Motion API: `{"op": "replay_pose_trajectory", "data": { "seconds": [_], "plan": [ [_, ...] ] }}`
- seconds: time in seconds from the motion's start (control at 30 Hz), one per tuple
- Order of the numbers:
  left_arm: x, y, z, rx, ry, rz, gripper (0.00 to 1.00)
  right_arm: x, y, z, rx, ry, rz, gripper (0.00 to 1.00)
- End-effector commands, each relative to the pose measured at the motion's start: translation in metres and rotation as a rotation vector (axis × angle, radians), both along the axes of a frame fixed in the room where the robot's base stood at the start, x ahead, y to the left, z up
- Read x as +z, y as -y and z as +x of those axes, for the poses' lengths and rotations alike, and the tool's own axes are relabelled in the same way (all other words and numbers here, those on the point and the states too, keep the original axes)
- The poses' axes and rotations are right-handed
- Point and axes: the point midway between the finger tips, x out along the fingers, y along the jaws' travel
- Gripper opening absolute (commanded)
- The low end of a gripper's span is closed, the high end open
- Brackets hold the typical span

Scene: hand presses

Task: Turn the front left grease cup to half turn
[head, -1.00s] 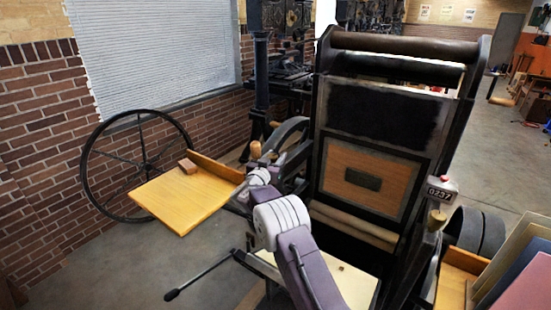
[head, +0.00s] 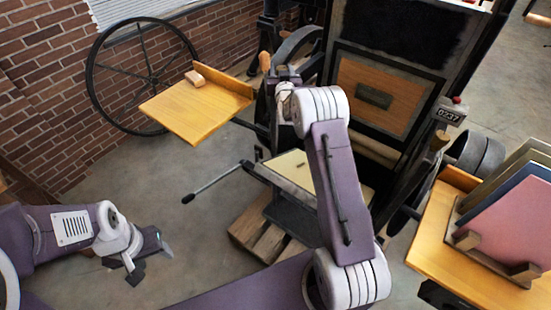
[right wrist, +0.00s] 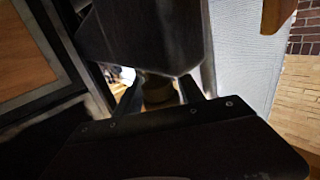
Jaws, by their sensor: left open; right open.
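The press (head: 345,150) stands in the middle of the head view. A dull brownish round part (right wrist: 158,92), perhaps the grease cup, shows dimly between the fingers of my right gripper in the right wrist view; its setting cannot be read. My right gripper (right wrist: 160,98) is open, with a finger on each side of this part; contact cannot be told. In the head view, my right arm reaches the press's left side and mostly hides the gripper and the cup area. My left gripper (head: 148,264) is open and empty over the floor at lower left.
A wooden side board (head: 195,112) with a small block (head: 194,77) juts out left of the press. A spoked wheel (head: 140,75) stands behind it. A long lever (head: 215,180) sticks out low. A right table (head: 455,265) holds upright coloured boards (head: 515,205).

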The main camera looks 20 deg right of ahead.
Motion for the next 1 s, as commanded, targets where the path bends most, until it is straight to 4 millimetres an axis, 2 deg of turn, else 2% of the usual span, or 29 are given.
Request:
{"op": "replay_pose_trajectory", "data": {
  "seconds": [0.07, 0.27, 0.3, 0.43, 0.47, 0.5, 0.77, 1.0],
  "plan": [
    [0.01, 0.0, 0.0, 0.0, 0.0, 0.0, 0.53, 0.004, 0.001, 0.0, 0.064, -0.002, -0.001, 0.46],
    [-0.028, 0.0, 0.0, 0.0, 0.0, 0.0, 0.53, -0.007, -0.016, -0.05, 0.062, 0.004, 0.0, 0.46],
    [-0.043, 0.0, 0.0, 0.0, 0.0, 0.0, 0.53, -0.011, -0.018, -0.059, 0.062, 0.006, -0.001, 0.46],
    [-0.068, 0.0, 0.0, 0.0, 0.0, 0.0, 0.53, -0.008, -0.026, -0.09, 0.062, 0.007, -0.002, 0.46],
    [-0.059, 0.0, 0.0, 0.0, -0.001, 0.0, 0.53, -0.006, -0.031, -0.092, 0.07, -0.025, 0.007, 0.46],
    [-0.055, 0.0, 0.0, 0.0, 0.0, 0.0, 0.53, -0.012, -0.036, -0.094, 0.08, -0.07, 0.02, 0.46],
    [-0.054, 0.0, 0.0, 0.0, 0.001, 0.0, 0.53, -0.057, -0.067, -0.126, 0.131, -0.316, 0.08, 0.46],
    [-0.054, 0.0, 0.0, 0.0, 0.001, 0.0, 0.53, -0.093, -0.093, -0.165, 0.171, -0.519, 0.121, 0.46]
  ]
}}
